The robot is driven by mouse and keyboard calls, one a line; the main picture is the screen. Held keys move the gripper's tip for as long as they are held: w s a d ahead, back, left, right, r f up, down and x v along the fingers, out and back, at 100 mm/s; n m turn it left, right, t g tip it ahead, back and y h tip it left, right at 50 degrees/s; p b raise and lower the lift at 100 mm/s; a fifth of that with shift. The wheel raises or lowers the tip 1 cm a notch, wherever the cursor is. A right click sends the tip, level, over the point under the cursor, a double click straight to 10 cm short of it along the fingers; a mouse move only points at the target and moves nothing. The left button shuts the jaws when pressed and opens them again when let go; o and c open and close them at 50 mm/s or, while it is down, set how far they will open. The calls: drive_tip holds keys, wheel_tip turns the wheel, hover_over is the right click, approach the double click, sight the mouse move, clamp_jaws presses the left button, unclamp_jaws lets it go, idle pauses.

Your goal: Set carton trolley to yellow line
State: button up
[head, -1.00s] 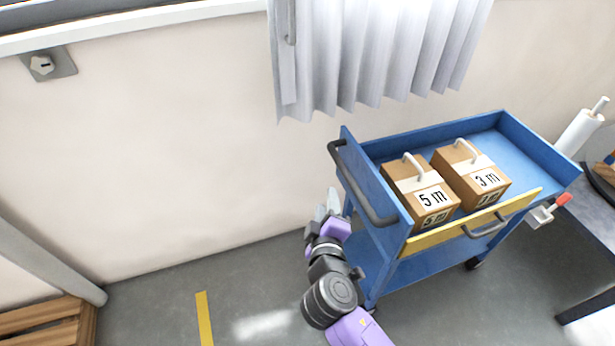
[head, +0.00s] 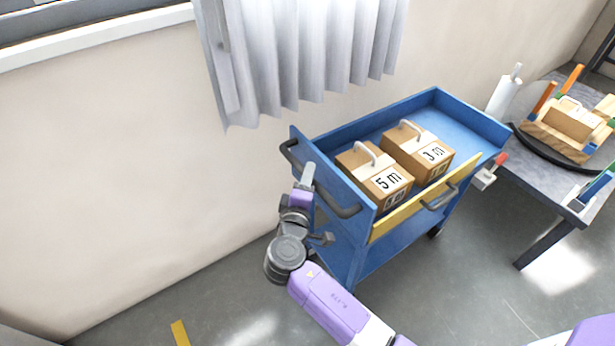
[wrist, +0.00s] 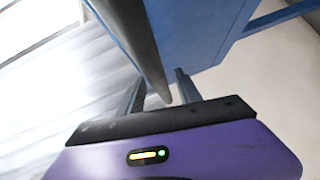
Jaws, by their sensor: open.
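The blue carton trolley (head: 440,108) stands against the wall in the head view, with a yellow front panel (head: 410,213) and a dark push handle (head: 338,207) on its left end. Two cartons ride in its top tray, one marked 5 m (head: 383,182) and one marked 3 m (head: 425,150). My gripper (head: 307,176) is at the left end, near the handle. In the wrist view, the dark handle bar (wrist: 140,45) runs down toward the space between my open fingers (wrist: 158,95). I cannot tell whether they touch it. The yellow line (head: 180,333) shows on the floor at the lower left.
A grey table (head: 545,180) with a wooden fixture (head: 565,130) and a white roll (head: 503,97) stands close to the trolley's right. A pale curtain (head: 300,55) hangs behind. The floor left of the trolley looks clear.

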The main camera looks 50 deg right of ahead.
drive_tip(key=shift+w+d, duration=0.1)
drive_tip(key=shift+d, duration=0.15)
clamp_jaws()
drive_tip(key=shift+f, duration=0.1)
idle(1.2)
